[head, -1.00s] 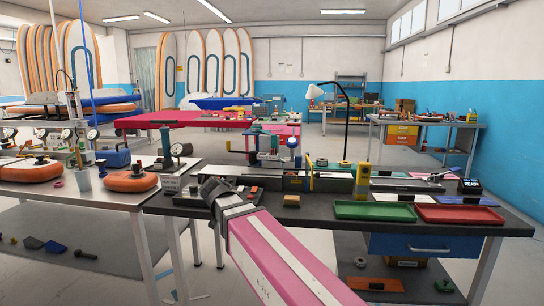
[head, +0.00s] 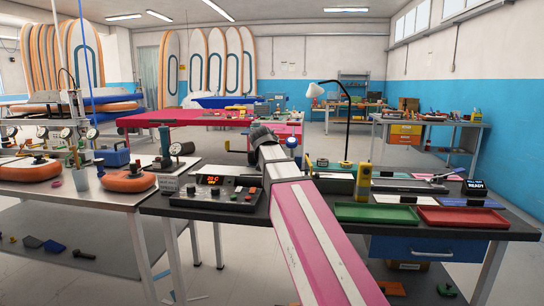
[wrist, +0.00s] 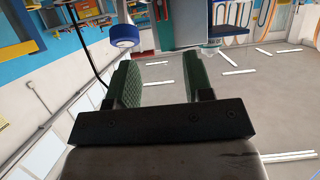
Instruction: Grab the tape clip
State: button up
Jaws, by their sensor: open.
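I cannot make out the tape clip in either view; it may be too small or hidden behind my arm. My gripper (wrist: 152,72) is open in the wrist view, with two green pads apart and nothing between them. That view looks upside down across the room, with ceiling lights low in the picture. In the head view my pink arm reaches forward over the dark workbench (head: 290,222), and the fingers are hard to see. A round blue and white thing (wrist: 124,34) shows beyond the left finger; I cannot tell what it is.
The bench holds a control panel (head: 212,193), a green tray (head: 377,213), a red tray (head: 460,216), a yellow upright device (head: 364,178) and a tall black lamp (head: 348,125). A pale table (head: 75,198) with orange-edged pieces stands left.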

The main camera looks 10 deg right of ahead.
jog(key=x, duration=1)
jog(key=shift+w+a+f, duration=0.1)
jog(key=shift+w+a, duration=0.1)
grip_shut()
